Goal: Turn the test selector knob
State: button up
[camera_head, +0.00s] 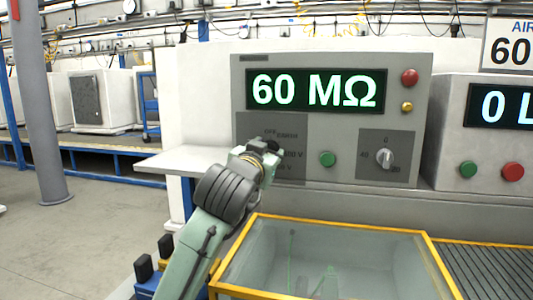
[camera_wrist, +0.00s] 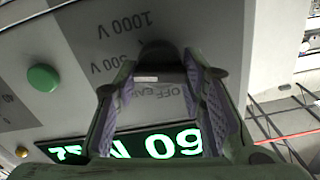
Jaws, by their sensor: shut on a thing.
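The test selector knob (camera_wrist: 158,50) is a black knob on the grey panel in the wrist view, between my fingertips. Labels OFF, EARTH, 500 V and 1000 V are printed around it, upside down in that view. My gripper (camera_wrist: 161,73) is shut on the knob, with one finger on each side. In the head view my gripper (camera_head: 266,152) reaches the darker left panel (camera_head: 250,122) of the tester and mostly hides the knob. I cannot tell exactly which label the knob points to.
The tester's display (camera_head: 314,90) reads 60 MΩ. A green button (camera_head: 328,159) and a second knob (camera_head: 385,157) sit to the right of my gripper. A yellow-edged clear box (camera_head: 325,262) stands below, beside my arm. A white shelf (camera_head: 180,160) juts out at left.

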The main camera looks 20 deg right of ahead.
jog(key=shift+d+f+m+b, duration=0.1)
jog(key=shift+m+b, duration=0.7)
jog(key=shift+m, duration=3.7)
jog(key=o, duration=1.1)
jog(key=shift+o, duration=0.2)
jog(key=shift+s, duration=0.1)
jog(key=v, duration=1.2)
